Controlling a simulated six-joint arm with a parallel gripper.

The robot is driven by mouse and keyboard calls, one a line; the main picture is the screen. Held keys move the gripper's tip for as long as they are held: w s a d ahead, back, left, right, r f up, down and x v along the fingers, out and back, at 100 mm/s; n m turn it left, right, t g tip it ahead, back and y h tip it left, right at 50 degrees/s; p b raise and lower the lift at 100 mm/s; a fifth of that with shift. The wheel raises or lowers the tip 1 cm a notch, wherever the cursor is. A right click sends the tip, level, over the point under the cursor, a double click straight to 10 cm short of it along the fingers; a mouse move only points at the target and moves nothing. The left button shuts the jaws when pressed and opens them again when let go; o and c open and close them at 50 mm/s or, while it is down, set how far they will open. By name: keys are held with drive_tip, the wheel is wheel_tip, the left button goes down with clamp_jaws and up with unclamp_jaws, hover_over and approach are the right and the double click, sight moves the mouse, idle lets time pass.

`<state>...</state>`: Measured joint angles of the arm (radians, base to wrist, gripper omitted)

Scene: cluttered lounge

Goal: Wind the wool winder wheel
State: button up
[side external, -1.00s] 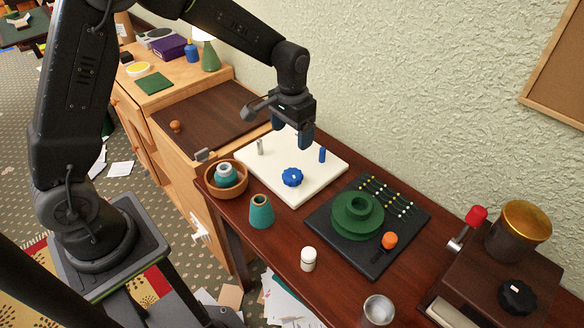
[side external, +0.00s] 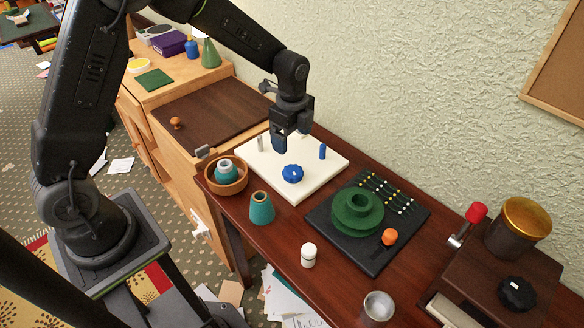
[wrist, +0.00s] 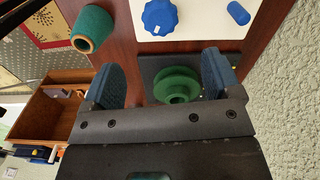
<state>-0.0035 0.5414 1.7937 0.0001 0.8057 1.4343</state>
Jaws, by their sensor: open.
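The green wool winder wheel (side external: 357,212), a wide flanged spool, sits on a black base (side external: 327,232) on the dark red table. An orange knob (side external: 390,237) is at its near right edge. My gripper (side external: 285,140) is open and empty, above the white board to the left of and behind the wheel. In the wrist view my gripper's fingers (wrist: 162,78) stand wide apart, and the wheel (wrist: 178,84) shows far beyond, between them. The orange knob is hidden in the wrist view.
The white board (side external: 265,172) carries a blue knob (side external: 292,174) and a blue peg (side external: 322,152). A teal cone (side external: 262,208), a wooden bowl (side external: 240,181) and a white bottle (side external: 308,255) stand nearby. A red-handled machine (side external: 490,267) stands right of the base.

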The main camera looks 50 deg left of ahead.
sight(292, 170)
wheel_tip(292, 170, down, 11)
drive_tip(key=shift+f, duration=0.15)
idle(0.4)
drive_tip(key=c, duration=0.9)
